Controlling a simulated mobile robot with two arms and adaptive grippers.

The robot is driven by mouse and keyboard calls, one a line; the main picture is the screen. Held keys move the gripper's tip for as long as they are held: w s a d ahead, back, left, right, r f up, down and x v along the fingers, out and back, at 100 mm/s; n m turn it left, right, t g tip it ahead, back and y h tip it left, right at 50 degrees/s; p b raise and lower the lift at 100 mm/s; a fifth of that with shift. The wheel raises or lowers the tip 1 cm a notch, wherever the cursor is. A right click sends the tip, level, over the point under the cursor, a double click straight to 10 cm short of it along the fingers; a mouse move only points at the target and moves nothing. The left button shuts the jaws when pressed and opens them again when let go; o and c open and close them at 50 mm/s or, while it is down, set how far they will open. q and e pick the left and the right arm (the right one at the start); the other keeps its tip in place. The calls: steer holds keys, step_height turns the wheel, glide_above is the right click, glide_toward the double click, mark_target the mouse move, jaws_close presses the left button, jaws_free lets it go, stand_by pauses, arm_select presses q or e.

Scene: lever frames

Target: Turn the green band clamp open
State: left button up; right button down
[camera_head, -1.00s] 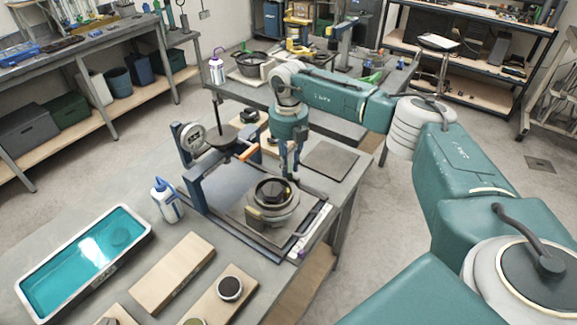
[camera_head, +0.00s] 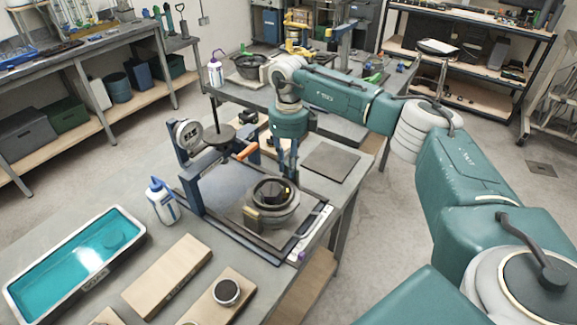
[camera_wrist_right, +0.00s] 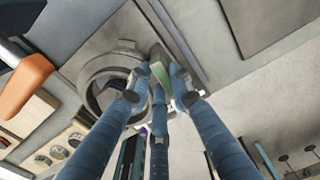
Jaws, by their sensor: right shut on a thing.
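The green band clamp's lever (camera_wrist_right: 161,73) shows in the right wrist view as a green bar beside a round grey ring-shaped body (camera_wrist_right: 108,75). My right gripper (camera_wrist_right: 157,88) has blue ribbed fingers closed around the lever. In the head view, my right gripper (camera_head: 285,170) reaches down behind the round grey vessel (camera_head: 270,212), which stands on the dark base of a blue-framed press. The fingertips and the lever are mostly hidden in the head view. My left gripper does not show.
The blue press frame (camera_head: 190,185) with a gauge (camera_head: 188,133) and an orange handle (camera_head: 246,152) stands close left of the gripper. A dark mat (camera_head: 331,158) lies right.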

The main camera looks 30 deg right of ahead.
steer(key=shift+w+d+r+n, duration=0.1)
steer(key=shift+r+n, duration=0.1)
steer(key=shift+n, duration=0.4)
steer(key=c, duration=1.7)
jaws_free()
steer(key=shift+c, duration=0.2)
steer(key=shift+o, duration=1)
step_height(320, 180, up, 12)
